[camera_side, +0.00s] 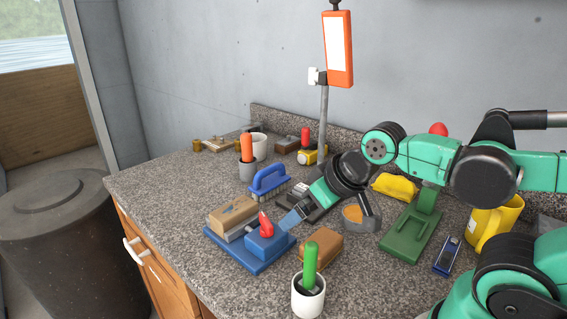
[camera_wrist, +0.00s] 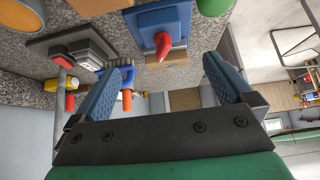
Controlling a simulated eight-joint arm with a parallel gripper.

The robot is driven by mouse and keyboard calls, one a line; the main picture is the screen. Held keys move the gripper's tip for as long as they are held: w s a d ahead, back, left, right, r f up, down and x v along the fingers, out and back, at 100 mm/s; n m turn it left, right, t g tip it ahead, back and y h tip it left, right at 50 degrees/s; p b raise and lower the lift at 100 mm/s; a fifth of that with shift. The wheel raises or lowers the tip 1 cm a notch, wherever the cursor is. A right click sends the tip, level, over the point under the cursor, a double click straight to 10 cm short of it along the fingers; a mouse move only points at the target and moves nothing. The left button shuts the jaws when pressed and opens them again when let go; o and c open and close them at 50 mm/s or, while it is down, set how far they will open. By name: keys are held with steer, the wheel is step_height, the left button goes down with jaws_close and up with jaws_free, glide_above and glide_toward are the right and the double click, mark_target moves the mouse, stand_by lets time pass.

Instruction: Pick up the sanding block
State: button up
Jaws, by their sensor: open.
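A tan wooden block with a pale grey underside (camera_side: 232,214) lies at the back of a blue board (camera_side: 240,258); it looks most like the sanding block. In the wrist view the tan block (camera_wrist: 172,58) shows between the fingertips, partly behind a red knob. A blue block with a red upright knob (camera_side: 265,240) stands on the board in front of it. A plain brown block (camera_side: 322,246) lies to the right; I cannot rule it out as the sanding block. My gripper (camera_side: 289,218) is open and empty, its blue fingers just right of the red knob, apart from the tan block.
A white cup with a green handle (camera_side: 309,282) stands in front. The front left counter is clear.

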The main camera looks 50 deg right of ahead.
mark_target(322, 240)
steer(key=d+f+m+g, duration=0.1)
steer(key=m, duration=0.2)
steer(key=w+d+f+m+g, duration=0.1)
steer(key=m, duration=0.2)
steer(key=d+f+m+g, duration=0.1)
steer(key=d+m+g, duration=0.1)
steer(key=m, duration=0.2)
steer(key=shift+w+f, duration=0.2)
steer(key=shift+w, duration=0.1)
steer(key=f+m, duration=0.1)
steer(key=m, duration=0.1)
steer(key=d+f+m+g, duration=0.1)
steer(key=m, duration=0.1)
steer(key=d+f+m+g, duration=0.1)
steer(key=m, duration=0.1)
steer(key=shift+d+f+m, duration=0.2)
steer(key=shift+d+m, duration=0.05)
steer(key=shift+m, duration=0.05)
steer(key=shift+d+f+m+g, duration=0.15)
steer(key=shift+f+m+g, duration=0.15)
steer(key=shift+m+g, duration=0.15)
steer(key=shift+s+d+f+m, duration=0.1)
steer(key=shift+f+m, duration=0.15)
steer(key=shift+f, duration=2.7)
steer(key=c, duration=1.4)
